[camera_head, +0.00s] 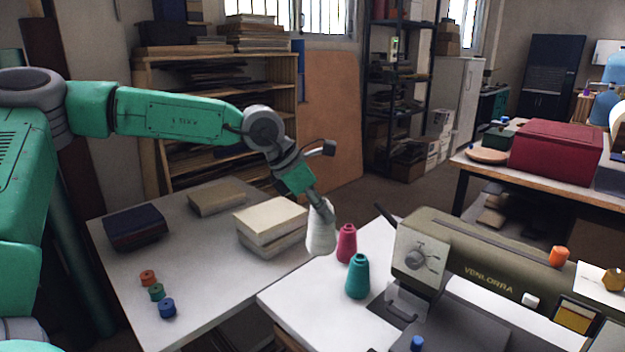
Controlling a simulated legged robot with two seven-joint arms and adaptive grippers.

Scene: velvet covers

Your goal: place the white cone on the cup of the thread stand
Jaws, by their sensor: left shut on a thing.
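The white cone (320,238) is upright at the end of my left arm, in the middle of the view. My left gripper (320,207) is shut on its top. The cone is in front of the gap between the left table and the sewing table, left of a pink cone (346,244) and a teal cone (358,277). I cannot tell for sure whether it hangs clear of the table edge. I cannot make out the thread stand or its cup. My right gripper is not in view.
A sewing machine (480,270) stands right of the coloured cones on the white sewing table (300,292). The left table (205,260) holds cream blocks (272,220), a dark blue stack (135,227) and small spools (157,292). A red box (555,152) sits on the back right table.

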